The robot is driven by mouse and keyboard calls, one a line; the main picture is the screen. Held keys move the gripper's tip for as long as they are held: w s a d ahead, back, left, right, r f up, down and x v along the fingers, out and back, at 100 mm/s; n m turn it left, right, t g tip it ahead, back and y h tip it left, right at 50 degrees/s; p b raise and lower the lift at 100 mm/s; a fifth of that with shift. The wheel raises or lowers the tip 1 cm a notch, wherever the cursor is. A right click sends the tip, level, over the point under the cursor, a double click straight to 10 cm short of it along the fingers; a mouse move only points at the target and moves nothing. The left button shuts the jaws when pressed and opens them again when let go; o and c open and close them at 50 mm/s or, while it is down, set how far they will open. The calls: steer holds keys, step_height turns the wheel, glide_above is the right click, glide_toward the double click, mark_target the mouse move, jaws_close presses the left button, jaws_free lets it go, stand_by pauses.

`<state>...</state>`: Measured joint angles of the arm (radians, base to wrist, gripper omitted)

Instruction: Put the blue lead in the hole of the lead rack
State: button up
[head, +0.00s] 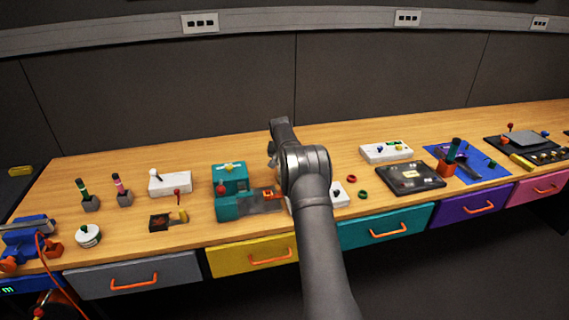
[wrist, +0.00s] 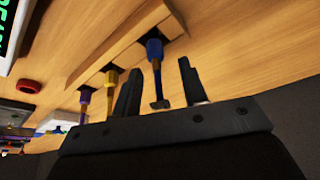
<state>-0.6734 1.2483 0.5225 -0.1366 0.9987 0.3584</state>
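In the wrist view, the blue lead (wrist: 156,62) has a thick blue head near a dark hole in the light wooden lead rack (wrist: 118,42). Its thinner shaft runs down the picture to a dark end. My gripper (wrist: 159,67) is open, with its two black fingers on either side of the blue lead and visible gaps between. I cannot tell whether the lead's head sits in the hole or only in front of it. In the head view my arm hides the gripper, the lead and the rack.
A yellow lead (wrist: 110,78) and a purple lead (wrist: 85,98) are at the rack, left of the blue one. A red ring (wrist: 29,86) lies farther left. In the head view, a teal machine (head: 230,190) stands left of my arm and a dark tray (head: 410,178) right.

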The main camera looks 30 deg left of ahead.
steer(key=v, duration=1.2)
steer(key=x, duration=1.2)
steer(key=shift+r, duration=1.2)
